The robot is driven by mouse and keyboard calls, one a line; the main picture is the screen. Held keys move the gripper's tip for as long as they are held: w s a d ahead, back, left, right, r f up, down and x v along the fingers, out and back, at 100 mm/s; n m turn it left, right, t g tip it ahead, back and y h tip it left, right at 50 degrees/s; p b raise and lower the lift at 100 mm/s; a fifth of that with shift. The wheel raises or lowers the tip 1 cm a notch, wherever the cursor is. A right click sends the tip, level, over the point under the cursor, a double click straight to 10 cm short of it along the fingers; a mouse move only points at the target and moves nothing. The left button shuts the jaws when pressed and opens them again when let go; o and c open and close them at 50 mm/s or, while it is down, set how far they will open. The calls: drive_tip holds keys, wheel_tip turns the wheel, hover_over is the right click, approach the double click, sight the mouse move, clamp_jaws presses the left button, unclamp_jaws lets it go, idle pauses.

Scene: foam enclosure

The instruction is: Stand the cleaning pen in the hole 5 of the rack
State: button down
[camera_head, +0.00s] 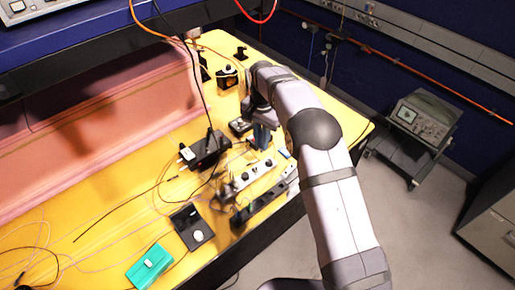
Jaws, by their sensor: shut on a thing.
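My gripper (258,112) points down over the far right part of the yellow table, at the end of my grey arm. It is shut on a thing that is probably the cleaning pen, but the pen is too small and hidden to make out. A dark blue upright object (262,138) shows directly below the gripper. I cannot tell whether it is part of the rack, or whether it touches what I hold. The rack, its holes and their numbers cannot be made out in this view.
A black box (208,150) with cables stands left of the gripper. White and black power strips (255,172) lie in front. A black device (192,227) and a teal box (148,264) are near the front edge. A pink foam wall (100,145) bounds the left. Loose cables cross the table (115,215).

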drive_tip(key=s+d+f+b, duration=0.1)
drive_tip(key=s+d+b, duration=0.1)
drive_tip(key=s+d, duration=0.5)
drive_tip(key=shift+s+d+f+n+b, duration=0.2)
drive_tip(key=shift+s+f+n+b, duration=0.1)
drive_tip(key=shift+s, duration=0.3)
idle(0.5)
drive_tip(key=shift+f+b, duration=1.35)
drive_tip(key=shift+f, duration=1.1)
drive_tip(key=shift+f+b, duration=0.75)
drive_tip(key=shift+f, duration=0.5)
drive_tip(key=c, duration=1.6)
unclamp_jaws()
drive_tip(key=shift+c, duration=0.2)
